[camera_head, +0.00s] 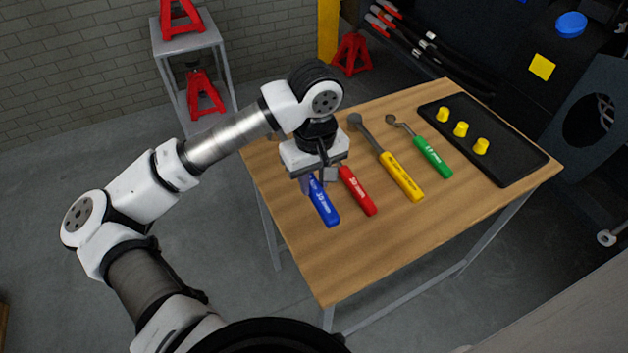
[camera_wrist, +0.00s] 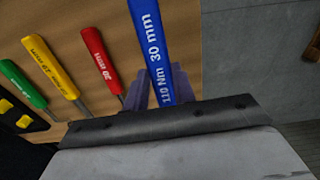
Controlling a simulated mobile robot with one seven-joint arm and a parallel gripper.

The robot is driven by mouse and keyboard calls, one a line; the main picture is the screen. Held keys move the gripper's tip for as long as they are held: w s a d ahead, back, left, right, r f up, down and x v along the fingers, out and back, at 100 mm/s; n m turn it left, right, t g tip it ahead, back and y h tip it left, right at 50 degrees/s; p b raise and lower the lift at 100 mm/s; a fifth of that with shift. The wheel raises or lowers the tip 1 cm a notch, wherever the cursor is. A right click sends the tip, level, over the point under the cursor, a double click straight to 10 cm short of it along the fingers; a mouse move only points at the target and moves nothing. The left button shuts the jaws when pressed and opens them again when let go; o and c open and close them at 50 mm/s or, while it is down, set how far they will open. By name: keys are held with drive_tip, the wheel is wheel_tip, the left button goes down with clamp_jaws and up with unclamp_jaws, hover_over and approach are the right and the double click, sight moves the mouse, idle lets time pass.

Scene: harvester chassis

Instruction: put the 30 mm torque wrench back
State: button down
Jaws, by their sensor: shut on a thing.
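The 30 mm torque wrench has a blue handle (camera_head: 324,206) and is at the left side of the wooden table. Its handle (camera_wrist: 148,30) shows the white text "30 mm" and "110 Nm" in the wrist view. My gripper (camera_head: 317,180) points down over it. In the wrist view my gripper's fingers (camera_wrist: 152,92) are on both sides of the handle, shut on it. The head of the wrench is hidden behind my gripper. I cannot tell whether the wrench touches the table or is slightly above it.
A red-handled wrench (camera_head: 357,190) lies close beside the blue one. A yellow-handled wrench (camera_head: 401,177) and a green-handled one (camera_head: 433,158) lie further right. A black tray (camera_head: 510,167) with yellow caps (camera_head: 461,129) is at the table's right. The front of the table (camera_head: 345,265) is clear.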

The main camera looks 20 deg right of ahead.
drive_tip(key=shift+f+b, duration=3.4)
drive_tip(key=shift+b, duration=0.3)
drive_tip(key=c, duration=1.1)
unclamp_jaws()
wheel_tip(320, 180, up, 14)
drive_tip(key=shift+s+f+b, duration=0.1)
drive_tip(key=shift+s+b, duration=0.05)
drive_tip(key=shift+b, duration=0.2)
